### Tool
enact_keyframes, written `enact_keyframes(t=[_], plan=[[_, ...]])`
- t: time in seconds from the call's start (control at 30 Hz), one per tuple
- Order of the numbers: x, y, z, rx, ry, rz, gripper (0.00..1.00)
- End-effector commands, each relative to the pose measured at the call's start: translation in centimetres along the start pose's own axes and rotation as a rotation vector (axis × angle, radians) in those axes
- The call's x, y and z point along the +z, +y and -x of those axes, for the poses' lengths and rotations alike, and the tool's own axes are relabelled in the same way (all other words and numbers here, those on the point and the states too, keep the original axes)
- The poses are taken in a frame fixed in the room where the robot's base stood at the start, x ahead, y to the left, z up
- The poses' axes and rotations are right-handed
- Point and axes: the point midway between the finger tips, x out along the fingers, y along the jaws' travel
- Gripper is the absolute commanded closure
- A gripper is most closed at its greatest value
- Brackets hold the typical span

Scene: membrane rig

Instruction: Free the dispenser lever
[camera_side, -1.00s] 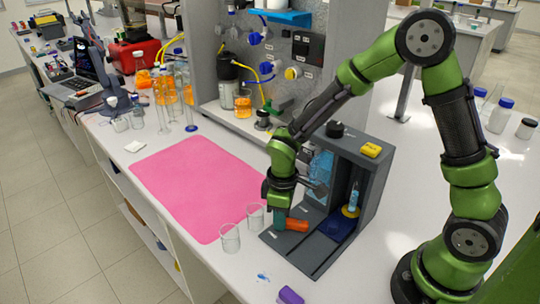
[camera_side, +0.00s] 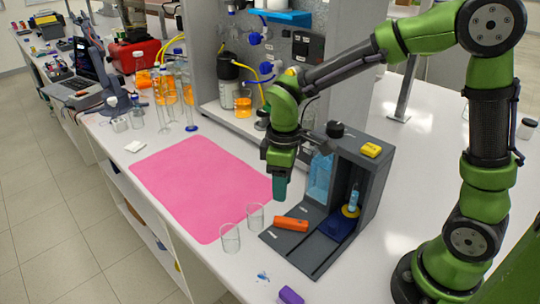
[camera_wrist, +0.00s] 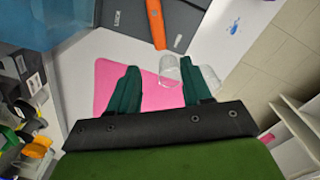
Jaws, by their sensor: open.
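I cannot make out a lever clearly. An orange block-like piece (camera_side: 291,224) lies on the front of the base; it also shows at the top of the wrist view (camera_wrist: 155,22). My gripper (camera_side: 280,196) points down, open and empty, above and behind the orange piece and left of the bottle. Its teal fingers (camera_wrist: 158,76) stand apart in the wrist view.
Two clear beakers, one nearer (camera_side: 230,237) and one farther (camera_side: 255,217), stand just left of the base. A pink mat (camera_side: 195,185) lies clear beyond them. A yellow block (camera_side: 371,149) sits on the frame. A blue vial (camera_side: 354,197) stands inside it. A purple piece (camera_side: 290,295) lies near the front edge.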

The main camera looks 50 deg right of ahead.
Motion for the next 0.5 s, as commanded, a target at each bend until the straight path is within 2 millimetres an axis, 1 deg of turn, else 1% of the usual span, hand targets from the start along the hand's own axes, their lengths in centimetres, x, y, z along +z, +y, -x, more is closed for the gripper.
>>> enact_keyframes(t=[0.03, 0.2, 0.33, 0.5], plan=[[-0.1, 0.1, 1.3, 0.003, 0.005, -0.002, 0.51], [-0.1, 0.0, 4.2, 0.001, 0.003, -0.001, 0.51], [0.0, 0.0, 5.5, 0.001, 0.002, 0.000, 0.51], [0.0, 0.0, 6.0, 0.000, 0.000, -0.001, 0.51]])
